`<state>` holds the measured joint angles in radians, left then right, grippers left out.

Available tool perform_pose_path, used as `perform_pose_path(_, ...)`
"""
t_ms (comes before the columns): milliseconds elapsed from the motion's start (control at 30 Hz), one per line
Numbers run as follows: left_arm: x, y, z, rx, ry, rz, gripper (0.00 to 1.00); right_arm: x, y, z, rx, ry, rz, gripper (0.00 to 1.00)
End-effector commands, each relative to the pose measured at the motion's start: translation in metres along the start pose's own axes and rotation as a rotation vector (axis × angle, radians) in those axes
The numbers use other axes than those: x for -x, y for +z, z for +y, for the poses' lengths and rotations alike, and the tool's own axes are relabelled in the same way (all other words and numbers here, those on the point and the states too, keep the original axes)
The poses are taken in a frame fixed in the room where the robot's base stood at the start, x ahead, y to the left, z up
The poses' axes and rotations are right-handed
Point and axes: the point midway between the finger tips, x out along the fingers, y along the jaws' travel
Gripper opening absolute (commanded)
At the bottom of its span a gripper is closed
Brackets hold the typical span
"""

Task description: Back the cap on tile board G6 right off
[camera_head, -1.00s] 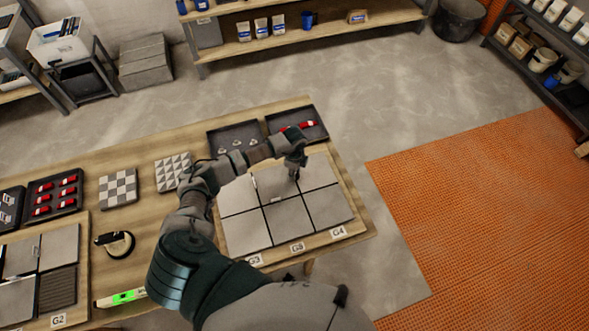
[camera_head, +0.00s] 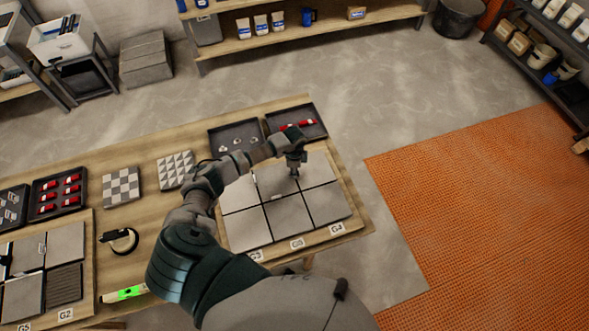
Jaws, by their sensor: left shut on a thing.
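A tile board (camera_head: 352,234) with several grey tiles in two rows lies at the right end of the wooden table. My left gripper (camera_head: 294,176) points down at the joint between tiles in its back right part. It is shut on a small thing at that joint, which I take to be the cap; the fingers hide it. My right gripper is not in view.
Behind the board stand a dark tray with small clips (camera_head: 236,148) and a dark tray with red pieces (camera_head: 322,127). To the left are patterned tile samples (camera_head: 121,187), a suction lifter (camera_head: 119,240), a green-lit level (camera_head: 125,293) and a second tile board (camera_head: 89,290).

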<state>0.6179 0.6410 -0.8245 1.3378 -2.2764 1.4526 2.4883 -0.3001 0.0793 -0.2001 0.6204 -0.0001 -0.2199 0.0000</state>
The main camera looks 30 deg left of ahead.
Motion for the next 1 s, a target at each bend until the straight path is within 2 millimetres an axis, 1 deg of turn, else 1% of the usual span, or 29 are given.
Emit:
perform_pose_path(33,0.005,0.001,-0.006,0.004,-0.014,0.003,0.00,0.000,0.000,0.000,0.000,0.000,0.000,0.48)
perform_pose_path(100,0.005,0.001,-0.006,0.003,-0.014,0.003,0.00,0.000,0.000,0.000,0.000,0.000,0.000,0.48)
perform_pose_path(133,0.005,0.001,-0.006,0.003,-0.014,0.003,0.34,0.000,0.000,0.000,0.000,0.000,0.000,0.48)
perform_pose_path(167,0.005,0.001,-0.006,0.003,-0.014,0.003,0.42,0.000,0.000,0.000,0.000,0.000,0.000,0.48)
perform_pose_path(200,0.004,0.001,-0.006,0.003,-0.014,0.003,0.52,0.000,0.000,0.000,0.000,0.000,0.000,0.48)
perform_pose_path(233,0.004,0.001,-0.005,0.002,-0.013,0.002,0.57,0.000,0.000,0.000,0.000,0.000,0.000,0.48)
perform_pose_path(500,0.002,0.000,-0.002,0.000,-0.005,0.001,0.57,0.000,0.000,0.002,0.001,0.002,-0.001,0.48)
perform_pose_path(567,0.004,0.000,-0.002,-0.001,-0.004,0.001,0.57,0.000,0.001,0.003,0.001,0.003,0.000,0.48)
perform_pose_path(633,0.009,0.000,-0.002,-0.001,-0.005,0.002,0.57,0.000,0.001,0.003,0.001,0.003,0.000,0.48)
perform_pose_path(767,0.032,0.000,-0.003,-0.002,-0.009,0.002,0.57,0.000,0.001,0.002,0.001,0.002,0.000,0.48)
perform_pose_path(1000,0.085,0.001,-0.004,0.000,-0.007,0.002,0.57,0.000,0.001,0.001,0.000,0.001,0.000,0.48)
